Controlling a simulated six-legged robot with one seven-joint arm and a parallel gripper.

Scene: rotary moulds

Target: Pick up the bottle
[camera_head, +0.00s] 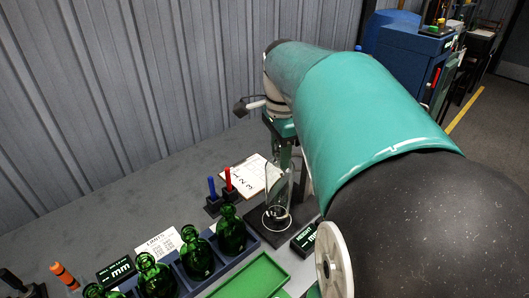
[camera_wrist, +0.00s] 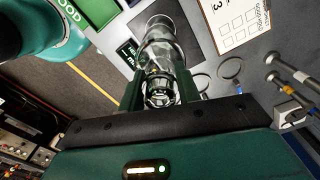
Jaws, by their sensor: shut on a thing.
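A clear glass bottle (camera_head: 277,212) stands upright over a dark pad (camera_head: 291,222) in the head view. My gripper (camera_head: 283,160) comes down on it from above, partly hidden by my arm. In the wrist view the clear bottle (camera_wrist: 161,50) is between the two dark green fingers of my gripper (camera_wrist: 160,92), which are shut on its neck end. I cannot tell whether its base touches the pad. Several green bottles (camera_head: 231,232) stand in a blue rack (camera_head: 252,238) to the left, apart from my gripper.
A clipboard (camera_head: 262,176) lies behind the bottle, beside a blue marker (camera_head: 212,189) and a red marker (camera_head: 228,181) in stands. A black display (camera_head: 304,238) and a green tray (camera_head: 252,278) are in front. A corrugated wall (camera_head: 120,90) rises behind the grey table (camera_head: 120,212).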

